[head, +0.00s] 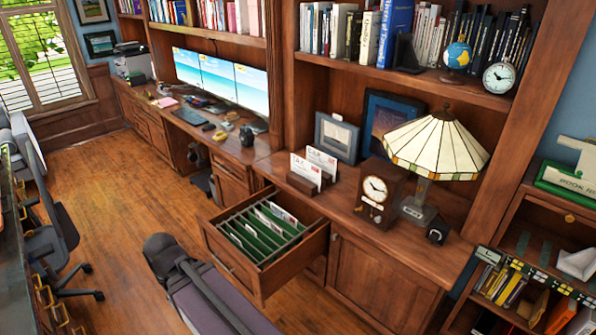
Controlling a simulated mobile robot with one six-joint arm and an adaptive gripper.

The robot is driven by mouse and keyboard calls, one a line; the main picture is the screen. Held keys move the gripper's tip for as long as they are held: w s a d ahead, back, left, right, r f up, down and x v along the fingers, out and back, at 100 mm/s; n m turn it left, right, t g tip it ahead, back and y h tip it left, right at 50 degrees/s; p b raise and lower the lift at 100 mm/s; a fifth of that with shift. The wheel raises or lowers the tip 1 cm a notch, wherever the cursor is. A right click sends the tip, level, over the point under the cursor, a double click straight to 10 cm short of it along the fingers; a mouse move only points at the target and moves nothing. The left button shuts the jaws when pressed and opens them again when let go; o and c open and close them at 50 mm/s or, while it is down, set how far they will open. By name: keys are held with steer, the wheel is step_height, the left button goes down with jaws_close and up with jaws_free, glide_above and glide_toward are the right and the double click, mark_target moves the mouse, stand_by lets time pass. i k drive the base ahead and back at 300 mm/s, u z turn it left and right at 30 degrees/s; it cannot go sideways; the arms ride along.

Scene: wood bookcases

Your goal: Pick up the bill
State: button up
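No paper is clearly marked as a bill. White papers stand upright in small wooden holders on the counter: the front one (305,168) reads "TAX", and the one behind it (322,160) seems to read "CAR". Below them an open drawer (238,268) holds green hanging folders (262,232) with some white paper edges showing among them. Which of these papers is the bill, I cannot tell. My gripper is not visible.
A mantel clock (375,190) and a stained-glass lamp (437,148) stand right of the papers, with picture frames (337,135) behind. The open drawer juts out over the floor. Monitors (220,75) line the desk. The wooden floor (125,190) at left is open.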

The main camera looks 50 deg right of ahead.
mark_target(328, 164)
steer(key=u, duration=0.25)
steer(key=k, duration=0.6)
steer(key=u, duration=0.2)
steer(key=i, duration=1.35)
steer(key=z, duration=0.65)
steer(key=i, duration=0.75)
steer(key=z, duration=0.7)
steer(key=i, duration=0.55)
steer(key=z, duration=0.9)
steer(key=i, duration=0.75)
steer(key=z, duration=0.45)
